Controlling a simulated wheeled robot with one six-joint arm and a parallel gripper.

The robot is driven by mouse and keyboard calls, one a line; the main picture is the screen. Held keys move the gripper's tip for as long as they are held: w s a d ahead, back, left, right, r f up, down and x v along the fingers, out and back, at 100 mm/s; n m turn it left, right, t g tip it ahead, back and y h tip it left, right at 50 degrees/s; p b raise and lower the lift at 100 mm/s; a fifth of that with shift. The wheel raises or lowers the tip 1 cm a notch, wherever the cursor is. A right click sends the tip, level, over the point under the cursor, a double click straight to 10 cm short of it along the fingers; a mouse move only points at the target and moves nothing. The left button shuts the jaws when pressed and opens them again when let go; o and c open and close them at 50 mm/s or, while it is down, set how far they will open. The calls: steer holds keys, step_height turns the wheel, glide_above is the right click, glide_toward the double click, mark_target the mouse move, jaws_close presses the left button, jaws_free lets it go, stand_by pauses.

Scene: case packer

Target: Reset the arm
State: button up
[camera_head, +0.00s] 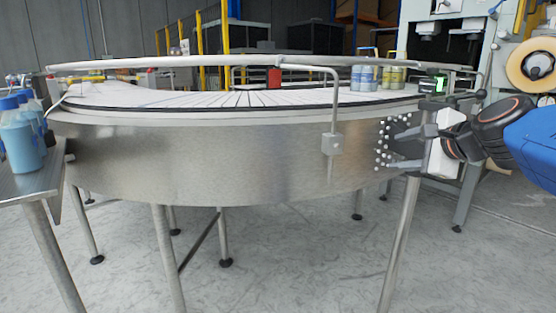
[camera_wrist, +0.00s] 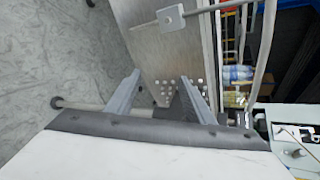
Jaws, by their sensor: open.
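My gripper (camera_head: 392,146) is at the right of the head view, in front of the steel side of the curved conveyor (camera_head: 240,165). Its two fingers are spread apart with nothing between them. In the wrist view my gripper (camera_wrist: 158,92) also shows open and empty. The conveyor's steel side (camera_wrist: 150,45) lies beyond the fingers there. I cannot tell how far the fingertips are from the steel.
A guard rail (camera_head: 180,62) runs above the conveyor, with a grey box (camera_head: 332,144) hanging on a bent rod. Several bottles (camera_head: 362,78) stand on the belt at the back right. Blue bottles (camera_head: 20,148) stand on a table at the left.

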steer(key=s+a+f+n+g+h, duration=0.1)
steer(key=s+f+n+g+h, duration=0.2)
steer(key=s+f+n+g, duration=0.5)
steer(key=s+f+n, duration=1.1)
steer(key=s+f, duration=0.5)
steer(key=f, duration=0.3)
steer(key=shift+s+n, duration=0.2)
steer(key=shift+n, duration=0.2)
steer(key=shift+a, duration=0.1)
